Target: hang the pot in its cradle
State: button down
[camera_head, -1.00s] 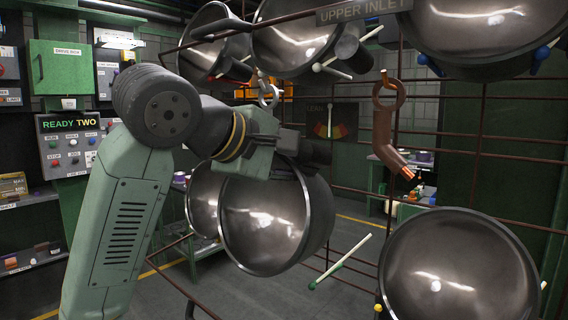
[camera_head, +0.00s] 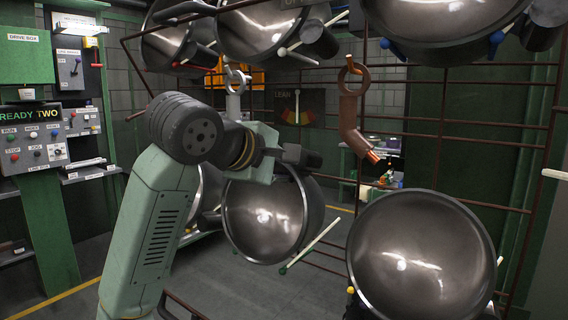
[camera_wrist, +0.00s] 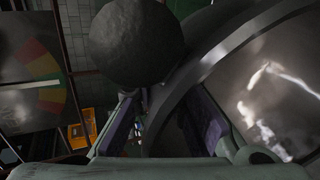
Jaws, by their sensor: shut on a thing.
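The held pot (camera_head: 268,215) is a dark, shiny round bowl with its mouth facing the head camera. My gripper (camera_head: 292,158) is shut at its upper rim; the finger contact is partly hidden in the head view. In the wrist view the fingers (camera_wrist: 165,118) are around the wall of the pot (camera_wrist: 275,85), and a dark round knob-like part (camera_wrist: 137,42) fills the upper middle. A pale peg with a green tip (camera_head: 310,244) reaches to the pot's lower right edge. I cannot tell whether they touch. The wire rack (camera_head: 470,138) stands behind.
Several pots hang along the rack's top, one at upper middle (camera_head: 268,30). Another (camera_head: 420,255) sits at lower right beside the held pot. A brown hook with a bent end (camera_head: 350,120) and a grey hook (camera_head: 234,95) hang on the rack. A control panel (camera_head: 32,135) is at left.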

jog(key=shift+f, duration=0.3)
jog(key=shift+a+f+b, duration=0.1)
jog(key=shift+f+b, duration=0.05)
jog(key=shift+b, duration=0.2)
jog(key=c, duration=1.5)
grip_release()
jog(key=shift+c, duration=0.2)
jog(key=shift+f, duration=0.15)
jog(key=shift+s, duration=0.1)
jog(key=f+v, duration=0.2)
jog(key=v, duration=0.8)
jog(key=s+a+f+v, duration=0.1)
jog(key=f+v, duration=0.1)
jog(key=v, duration=0.9)
jog(key=shift+s+a, duration=0.15)
jog(key=shift+s, duration=0.4)
